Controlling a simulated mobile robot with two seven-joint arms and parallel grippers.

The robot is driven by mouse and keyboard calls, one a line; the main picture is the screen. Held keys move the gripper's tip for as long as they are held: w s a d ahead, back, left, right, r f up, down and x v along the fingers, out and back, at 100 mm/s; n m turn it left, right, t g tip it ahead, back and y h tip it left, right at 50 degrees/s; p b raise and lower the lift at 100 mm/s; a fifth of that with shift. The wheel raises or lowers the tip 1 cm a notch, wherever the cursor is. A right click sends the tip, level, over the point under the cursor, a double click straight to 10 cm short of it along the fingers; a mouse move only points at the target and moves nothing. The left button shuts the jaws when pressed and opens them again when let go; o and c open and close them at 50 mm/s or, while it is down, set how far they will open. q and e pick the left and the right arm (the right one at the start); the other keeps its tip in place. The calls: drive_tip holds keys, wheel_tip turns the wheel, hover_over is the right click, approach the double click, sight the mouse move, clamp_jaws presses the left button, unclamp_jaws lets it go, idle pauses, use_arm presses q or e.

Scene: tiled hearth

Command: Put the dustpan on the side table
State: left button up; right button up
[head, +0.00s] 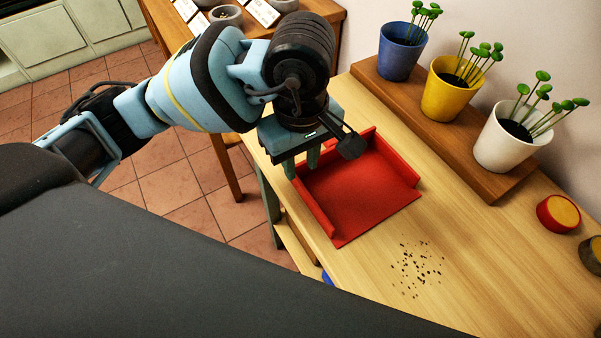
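The red dustpan (362,195) lies on the light wood table, its open front edge toward the bottom right and its low walls at the sides and back. My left gripper (302,163) points down at the dustpan's back end, its two greenish fingers a little apart. The gripper hides that end, and no handle shows. I cannot tell whether the fingers are around part of the dustpan or only beside it. A darker wood table (162,27) stands behind my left arm, at the top. My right gripper is not in view.
Dark crumbs (418,270) lie on the light wood table (470,245) in front of the dustpan. A raised wooden shelf (440,135) holds blue, yellow and white plant pots. A red and yellow round object (558,214) sits at the right. Cards and bowls occupy the darker table.

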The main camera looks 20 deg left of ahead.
use_arm(q)
drive_tip(key=shift+r, duration=2.65)
